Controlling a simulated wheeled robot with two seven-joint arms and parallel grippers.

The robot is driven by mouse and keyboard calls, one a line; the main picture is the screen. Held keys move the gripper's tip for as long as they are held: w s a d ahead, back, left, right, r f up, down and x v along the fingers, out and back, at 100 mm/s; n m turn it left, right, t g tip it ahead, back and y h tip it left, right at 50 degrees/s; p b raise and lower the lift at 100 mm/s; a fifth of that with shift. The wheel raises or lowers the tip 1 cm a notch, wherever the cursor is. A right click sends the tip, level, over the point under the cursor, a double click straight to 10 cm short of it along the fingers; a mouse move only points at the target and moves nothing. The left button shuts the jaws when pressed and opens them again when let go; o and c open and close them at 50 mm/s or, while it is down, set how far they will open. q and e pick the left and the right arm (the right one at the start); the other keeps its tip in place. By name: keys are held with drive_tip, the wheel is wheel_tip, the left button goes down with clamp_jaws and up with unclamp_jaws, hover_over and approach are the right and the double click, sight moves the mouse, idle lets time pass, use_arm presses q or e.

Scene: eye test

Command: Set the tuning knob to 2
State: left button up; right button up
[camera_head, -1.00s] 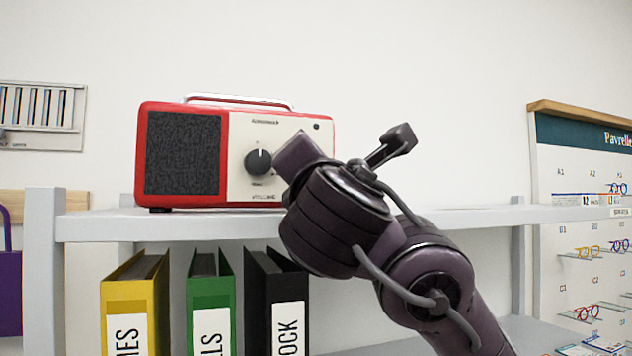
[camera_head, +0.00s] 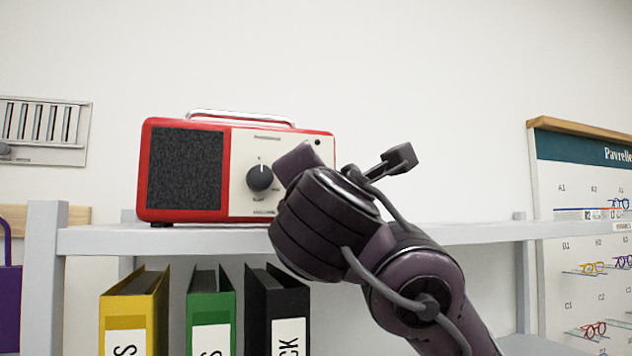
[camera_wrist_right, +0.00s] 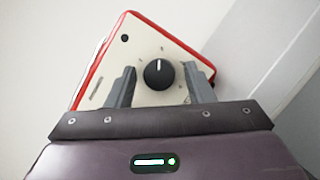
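A red radio (camera_head: 222,122) with a dark speaker grille and a cream front panel stands on the grey shelf. Its dark round tuning knob (camera_head: 260,177) has a white pointer line that points about straight up in the head view. The numbers around it are too small to read. In the right wrist view the knob (camera_wrist_right: 159,74) lies between the two grey fingers of my right gripper (camera_wrist_right: 160,86). The fingers are open, with a gap on each side of the knob. In the head view my right arm hides the fingers. My left gripper is not in view.
The grey shelf (camera_head: 440,232) runs across the view. Yellow (camera_head: 138,310), green (camera_head: 211,306) and black (camera_head: 277,303) binders stand below it. An eyewear board (camera_head: 580,190) is at the right. The shelf right of my arm is clear.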

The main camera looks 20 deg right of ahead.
drive_tip(key=shift+o, duration=0.2)
drive_tip(key=shift+s+a+f+b, duration=0.15)
drive_tip(key=shift+s+f+b, duration=0.1)
drive_tip(key=shift+s+b, duration=0.15)
drive_tip(key=b+v, duration=0.2)
drive_tip(key=v, duration=0.5)
drive_tip(key=shift+b, duration=0.3)
